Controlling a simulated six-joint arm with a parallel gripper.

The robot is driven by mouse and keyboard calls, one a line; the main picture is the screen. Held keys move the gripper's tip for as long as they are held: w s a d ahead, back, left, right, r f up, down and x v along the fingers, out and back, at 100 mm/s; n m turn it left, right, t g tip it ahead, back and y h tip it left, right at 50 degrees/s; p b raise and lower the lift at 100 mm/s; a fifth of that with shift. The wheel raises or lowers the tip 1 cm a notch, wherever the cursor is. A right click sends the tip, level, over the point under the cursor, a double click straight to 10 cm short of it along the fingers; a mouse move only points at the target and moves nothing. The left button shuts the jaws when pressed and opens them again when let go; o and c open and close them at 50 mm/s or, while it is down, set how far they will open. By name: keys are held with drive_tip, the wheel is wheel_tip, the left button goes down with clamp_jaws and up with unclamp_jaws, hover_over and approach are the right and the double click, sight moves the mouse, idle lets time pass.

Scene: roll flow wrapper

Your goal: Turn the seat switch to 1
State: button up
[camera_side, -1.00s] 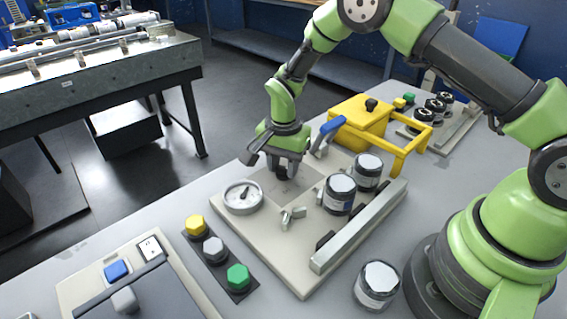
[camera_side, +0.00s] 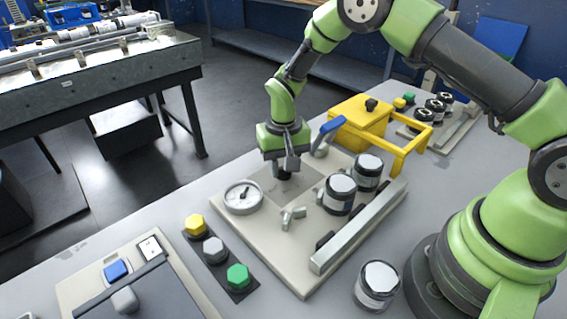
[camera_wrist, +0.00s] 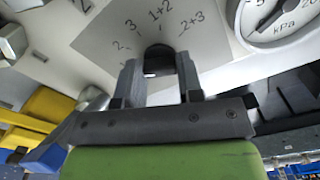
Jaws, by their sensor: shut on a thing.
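The seat switch is a dark round knob (camera_wrist: 158,52) on a pale grey dial panel (camera_wrist: 92,32) in the wrist view. Labels 2, 3, 1+2 and 2+3 are readable around its far side; I cannot make out a 1. A small white mark shows low on the knob, between the fingers, but its exact pointing is unclear. My gripper (camera_wrist: 159,72) is shut on the knob, one finger on each side. In the side view my gripper (camera_side: 284,172) points down onto the panel (camera_side: 268,178) and mostly hides the knob.
A kPa gauge (camera_side: 243,197) lies left of my gripper. A blue lever (camera_side: 331,128) and yellow frame (camera_side: 360,117) are close behind. Coloured buttons (camera_side: 213,249) sit front left.

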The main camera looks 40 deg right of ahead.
idle(0.4)
drive_tip(key=o, duration=0.9)
wheel_tip(320, 180, up, 10)
